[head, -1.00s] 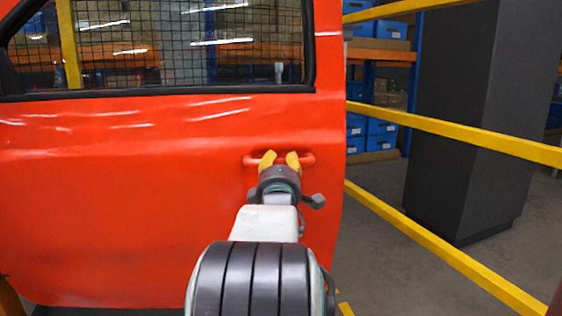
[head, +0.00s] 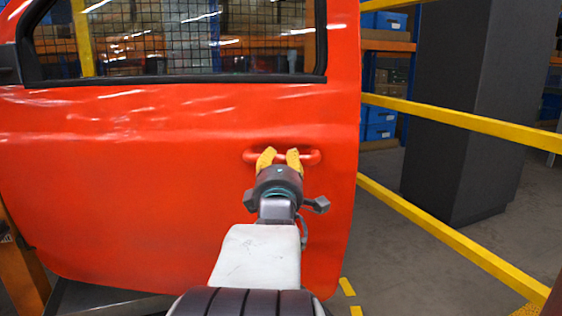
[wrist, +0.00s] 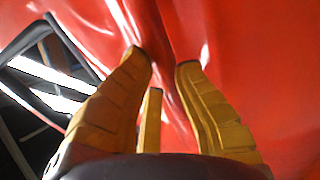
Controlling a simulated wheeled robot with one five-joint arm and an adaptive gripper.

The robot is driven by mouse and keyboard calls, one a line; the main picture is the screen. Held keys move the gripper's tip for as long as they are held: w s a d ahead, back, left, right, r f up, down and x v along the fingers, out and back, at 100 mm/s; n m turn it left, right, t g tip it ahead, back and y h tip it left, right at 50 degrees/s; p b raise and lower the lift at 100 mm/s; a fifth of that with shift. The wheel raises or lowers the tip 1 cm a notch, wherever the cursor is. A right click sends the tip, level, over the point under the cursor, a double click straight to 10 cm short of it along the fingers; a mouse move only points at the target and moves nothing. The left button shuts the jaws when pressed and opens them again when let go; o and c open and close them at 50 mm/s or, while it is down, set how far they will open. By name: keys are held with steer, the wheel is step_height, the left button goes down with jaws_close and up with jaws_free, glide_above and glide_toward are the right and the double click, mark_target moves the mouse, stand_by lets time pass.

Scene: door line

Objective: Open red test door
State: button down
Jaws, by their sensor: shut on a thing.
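The red test door (head: 130,190) fills the left and middle of the head view, with a meshed window in its upper part. Its red bar handle (head: 312,157) lies level near the door's right edge. My gripper (head: 279,157) has its yellow fingers on the handle, shut on it. In the wrist view the yellow fingers (wrist: 165,70) stand either side of a red ridge, with the red door surface (wrist: 260,60) close behind. The exact contact on the handle is hard to make out there.
Yellow rails (head: 460,117) run to the right of the door, in front of a dark grey pillar (head: 465,110). Shelves with blue boxes (head: 380,122) stand behind. An orange post (head: 22,265) is at the lower left. Grey floor shows at the lower right.

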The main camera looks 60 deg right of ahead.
steer(key=shift+r, duration=0.35)
steer(key=c, duration=1.2)
jaws_free()
steer(key=o, duration=0.4)
steer(key=shift+f, duration=0.25)
steer(key=shift+a, duration=0.1)
steer(key=v, duration=0.7)
steer(key=shift+a, duration=0.15)
steer(key=shift+s, duration=0.1)
